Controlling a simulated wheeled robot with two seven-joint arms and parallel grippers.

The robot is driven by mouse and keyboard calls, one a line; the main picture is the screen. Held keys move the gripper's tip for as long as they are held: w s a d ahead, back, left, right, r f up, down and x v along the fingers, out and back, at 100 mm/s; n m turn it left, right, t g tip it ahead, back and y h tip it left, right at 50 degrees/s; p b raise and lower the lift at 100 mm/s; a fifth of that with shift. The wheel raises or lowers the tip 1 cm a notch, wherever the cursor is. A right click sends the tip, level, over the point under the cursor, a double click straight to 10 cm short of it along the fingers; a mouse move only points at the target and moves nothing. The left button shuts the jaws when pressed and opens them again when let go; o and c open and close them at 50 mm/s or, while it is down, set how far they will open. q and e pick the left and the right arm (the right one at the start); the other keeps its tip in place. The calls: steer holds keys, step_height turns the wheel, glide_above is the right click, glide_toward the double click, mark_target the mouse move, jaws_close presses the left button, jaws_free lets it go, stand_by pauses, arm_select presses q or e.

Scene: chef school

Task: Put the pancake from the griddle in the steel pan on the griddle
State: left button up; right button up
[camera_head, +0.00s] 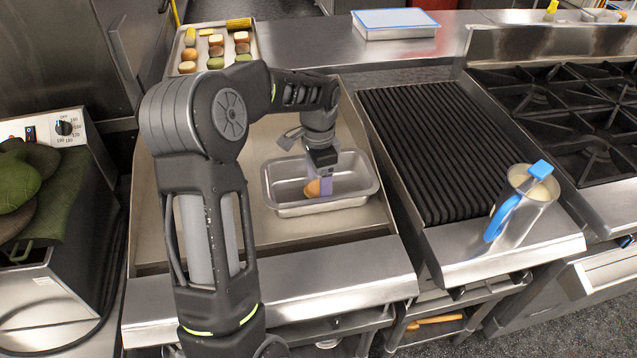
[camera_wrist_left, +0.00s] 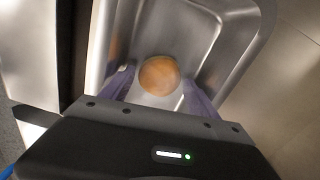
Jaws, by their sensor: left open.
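The steel pan (camera_head: 345,203) is a rectangular steel tray standing on the flat griddle (camera_head: 275,237). The pancake (camera_head: 312,189) is a small round golden-brown disc at the pan, partly hidden by my left gripper. My left gripper (camera_head: 325,186) reaches down into the pan area from above. In the left wrist view the pancake (camera_wrist_left: 158,75) shows between the two purple fingers, which are spread apart, with the pan's wall (camera_wrist_left: 236,65) around it. I cannot tell whether the pancake touches the pan's floor. My right gripper is not in view.
A ribbed grill (camera_head: 430,140) lies right of the griddle, with a steel jug (camera_head: 525,215) with a blue handle at its front. Gas burners (camera_head: 590,150) are further right. A tray of food pieces (camera_head: 178,62) and a blue-lidded container (camera_head: 394,22) stand behind.

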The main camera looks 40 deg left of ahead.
mark_target(318, 188)
arm_select(q)
step_height(318, 188, up, 11)
steer(key=shift+r+b, duration=0.2)
steer(key=shift+b, duration=0.1)
steer(key=shift+r, duration=0.1)
stand_by(0.5)
